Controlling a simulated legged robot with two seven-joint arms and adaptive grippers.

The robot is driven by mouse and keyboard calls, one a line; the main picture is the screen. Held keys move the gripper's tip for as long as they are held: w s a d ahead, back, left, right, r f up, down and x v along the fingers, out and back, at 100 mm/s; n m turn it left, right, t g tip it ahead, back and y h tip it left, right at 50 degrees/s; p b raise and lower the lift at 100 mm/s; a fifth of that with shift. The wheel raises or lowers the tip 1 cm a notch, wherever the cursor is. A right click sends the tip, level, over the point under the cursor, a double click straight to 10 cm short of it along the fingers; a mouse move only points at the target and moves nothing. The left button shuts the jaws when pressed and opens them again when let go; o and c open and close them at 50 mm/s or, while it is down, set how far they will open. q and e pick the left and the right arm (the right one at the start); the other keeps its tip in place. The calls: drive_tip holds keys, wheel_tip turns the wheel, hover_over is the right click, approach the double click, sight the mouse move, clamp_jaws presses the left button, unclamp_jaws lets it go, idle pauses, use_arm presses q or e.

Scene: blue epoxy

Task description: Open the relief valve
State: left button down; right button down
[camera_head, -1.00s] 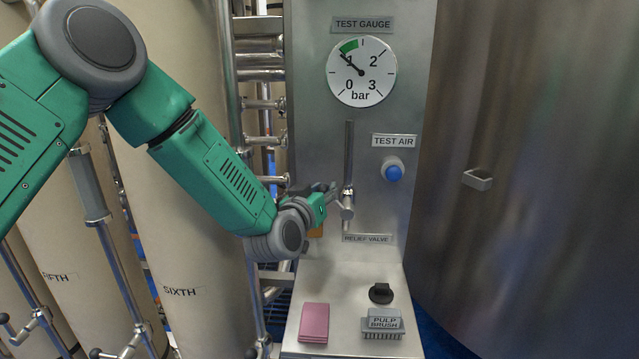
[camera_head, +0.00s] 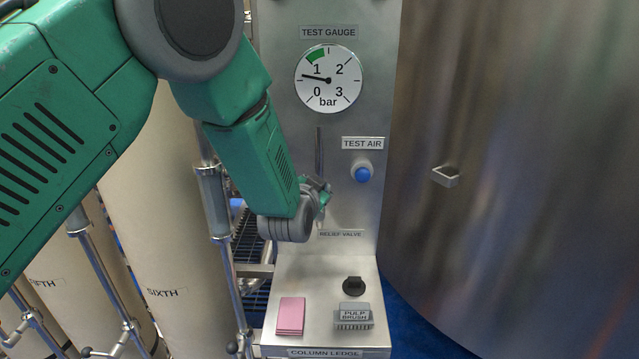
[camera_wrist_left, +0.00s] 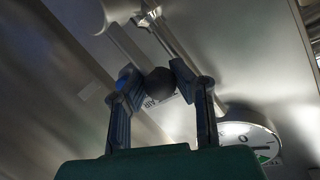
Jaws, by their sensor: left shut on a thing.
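The relief valve label (camera_head: 340,234) is on the steel panel under a thin vertical pipe (camera_head: 319,150). My left gripper (camera_head: 322,190) is at the pipe's lower end and hides most of the valve. In the left wrist view my left gripper (camera_wrist_left: 155,82) has its two fingers on either side of a dark round knob (camera_wrist_left: 160,81), the valve's handle end, and is shut on it. The test gauge (camera_head: 328,78) has its needle to the left, a little below the 1 and below the green band. My right gripper is not in view.
The blue test air button (camera_head: 363,174) is right of the valve. The ledge (camera_head: 310,270) below holds pink cloths (camera_head: 291,316), a black knob (camera_head: 353,286) and a pulp brush (camera_head: 353,316). A large steel tank (camera_head: 520,150) stands at right, a pale column (camera_head: 160,220) at left.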

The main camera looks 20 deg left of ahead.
use_arm(q)
drive_tip(key=shift+d+f, duration=0.15)
idle(0.3)
drive_tip(key=c, duration=1.3)
unclamp_jaws()
drive_tip(key=shift+o, duration=0.2)
drive_tip(key=shift+s, duration=0.1)
drive_tip(key=shift+d, duration=0.1)
drive_tip(key=v, duration=1.2)
